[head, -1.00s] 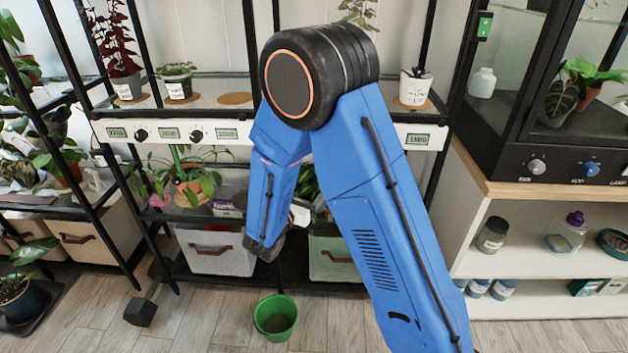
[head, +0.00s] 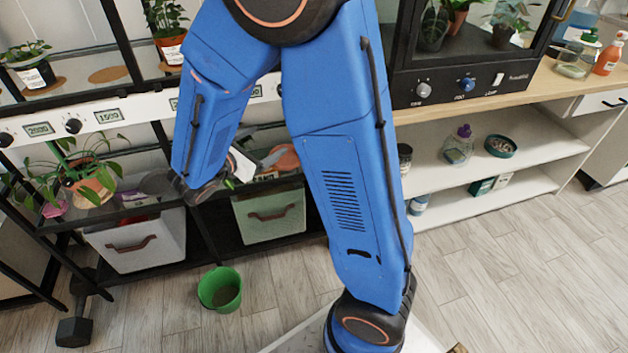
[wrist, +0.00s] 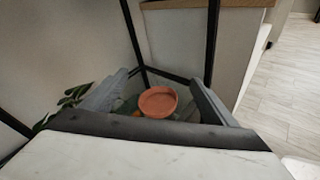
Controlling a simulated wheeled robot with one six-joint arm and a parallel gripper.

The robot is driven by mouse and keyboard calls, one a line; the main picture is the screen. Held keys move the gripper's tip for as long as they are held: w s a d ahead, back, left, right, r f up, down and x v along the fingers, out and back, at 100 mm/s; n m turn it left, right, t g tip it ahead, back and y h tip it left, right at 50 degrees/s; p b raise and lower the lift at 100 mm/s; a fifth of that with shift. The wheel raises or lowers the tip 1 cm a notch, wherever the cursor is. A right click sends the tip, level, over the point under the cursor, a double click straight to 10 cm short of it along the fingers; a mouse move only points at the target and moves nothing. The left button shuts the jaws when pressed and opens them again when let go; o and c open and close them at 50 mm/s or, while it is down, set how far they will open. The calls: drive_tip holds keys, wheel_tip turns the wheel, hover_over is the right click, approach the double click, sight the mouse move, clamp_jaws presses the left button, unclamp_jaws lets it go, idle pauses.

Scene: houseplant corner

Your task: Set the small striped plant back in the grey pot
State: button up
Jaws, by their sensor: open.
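My gripper (wrist: 162,80) is open in the wrist view, its two grey fingers apart with nothing between them at the tips. Beyond them and lower, an orange-brown terracotta pot (wrist: 158,101) shows between the fingers. In the head view my gripper (head: 268,157) is low in front of the shelf rack, partly hidden by my arm, with a terracotta shape (head: 285,157) just behind it. I cannot pick out the small striped plant or the grey pot for certain in either view.
A green bucket (head: 220,289) stands on the floor below the rack. A white bin (head: 137,243) and a pale green bin (head: 268,214) sit on its bottom shelf. Black rack posts flank my gripper. A glass cabinet with plants stands right; the floor at right is clear.

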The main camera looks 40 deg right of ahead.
drive_tip(key=s+d+r+m+g+y, duration=0.1)
drive_tip(key=s+d+m+g+y, duration=0.3)
drive_tip(key=s, duration=0.5)
drive_tip(key=s+d+r+m+g+y, duration=0.1)
drive_tip(key=s+d+m+g+y, duration=0.15)
drive_tip(key=s+m, duration=0.55)
drive_tip(key=s+a+r+m+t+y, duration=0.5)
drive_tip(key=s+a+m+y, duration=0.2)
drive_tip(key=s, duration=0.3)
drive_tip(key=shift+a, duration=0.3)
